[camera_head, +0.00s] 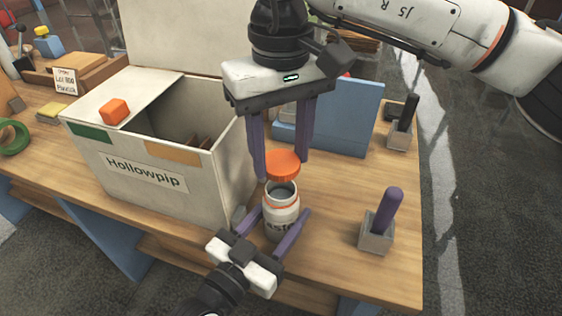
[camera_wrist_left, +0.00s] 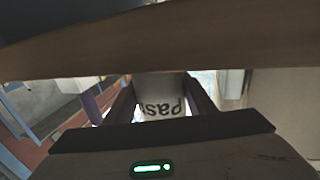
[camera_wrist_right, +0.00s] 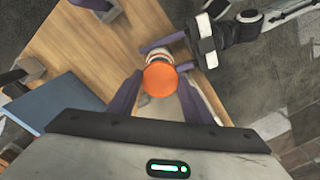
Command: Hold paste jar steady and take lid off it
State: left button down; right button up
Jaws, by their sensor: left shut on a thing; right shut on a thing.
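The white paste jar (camera_head: 282,213) stands upright near the table's front edge, its mouth open and dark inside. My left gripper (camera_head: 272,222) is shut on the jar from the front, one finger on each side; the jar's printed label also shows in the left wrist view (camera_wrist_left: 165,100). The orange lid (camera_head: 283,164) is just above the jar's mouth, apart from the rim. My right gripper (camera_head: 282,168) points down and is shut on the lid. In the right wrist view the lid (camera_wrist_right: 160,79) sits between the fingertips and hides most of the jar (camera_wrist_right: 158,52).
A white box labelled Hollowpip (camera_head: 150,178) stands close left of the jar, with an orange block (camera_head: 115,111) on its flap. A grey holder with a purple handle (camera_head: 377,236) stands at the right. A blue panel (camera_head: 345,118) is behind. The table (camera_head: 335,190) between them is clear.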

pick_arm(q)
jog(key=c, duration=0.7)
grip_release()
jog(key=shift+c, duration=0.2)
